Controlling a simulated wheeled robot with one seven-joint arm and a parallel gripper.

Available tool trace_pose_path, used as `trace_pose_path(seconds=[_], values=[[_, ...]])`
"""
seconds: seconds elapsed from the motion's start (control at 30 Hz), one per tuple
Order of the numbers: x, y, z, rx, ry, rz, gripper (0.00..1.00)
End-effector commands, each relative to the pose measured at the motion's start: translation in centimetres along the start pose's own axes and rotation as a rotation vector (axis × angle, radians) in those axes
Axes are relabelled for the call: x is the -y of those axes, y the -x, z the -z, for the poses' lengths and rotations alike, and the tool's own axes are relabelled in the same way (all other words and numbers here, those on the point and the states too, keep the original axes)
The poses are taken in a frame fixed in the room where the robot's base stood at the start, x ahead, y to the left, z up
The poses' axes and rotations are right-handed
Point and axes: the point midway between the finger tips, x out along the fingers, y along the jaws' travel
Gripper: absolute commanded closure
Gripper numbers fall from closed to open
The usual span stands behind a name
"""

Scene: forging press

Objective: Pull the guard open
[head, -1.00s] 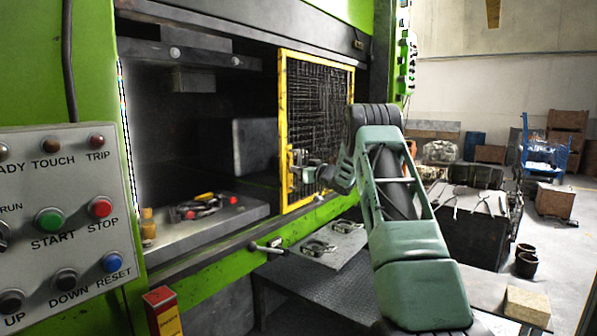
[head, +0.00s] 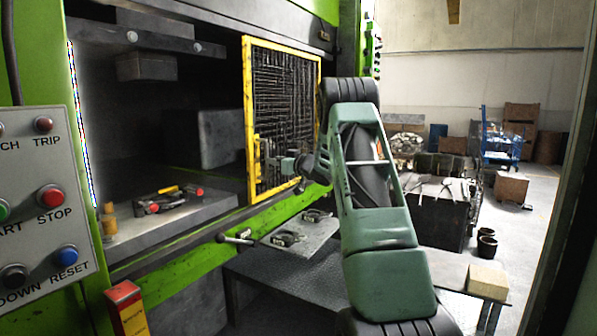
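The guard (head: 289,112) is a yellow-framed wire mesh panel at the right part of the green press opening. Its yellow handle (head: 257,160) is at the lower left of the frame. My gripper (head: 270,164) is at the handle, reached in from the right by my green arm. The fingers are small and partly hidden, so I cannot tell whether they are closed around the handle. The left part of the press opening is uncovered.
A control panel (head: 40,165) with buttons is at the left. Tongs (head: 165,199) lie on the press bed (head: 190,225). A lever (head: 235,238) and a small shelf (head: 300,236) stick out below the guard. A red box (head: 125,300) stands at the front.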

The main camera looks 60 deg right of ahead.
Motion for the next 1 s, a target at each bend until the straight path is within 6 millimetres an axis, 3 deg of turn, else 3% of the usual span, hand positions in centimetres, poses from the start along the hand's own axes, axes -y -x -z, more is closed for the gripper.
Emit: trace_pose_path(seconds=[0.3, 0.5, 0.7, 1.0], values=[[-0.1, 7.6, -0.3, -0.001, 0.001, -0.003, 0.71], [-0.1, 10.8, -0.2, 0.000, 0.001, -0.001, 0.71], [0.0, 12.1, -0.1, -0.001, 0.000, 0.000, 0.71], [0.0, 12.2, 0.0, 0.000, 0.000, 0.000, 0.71]])
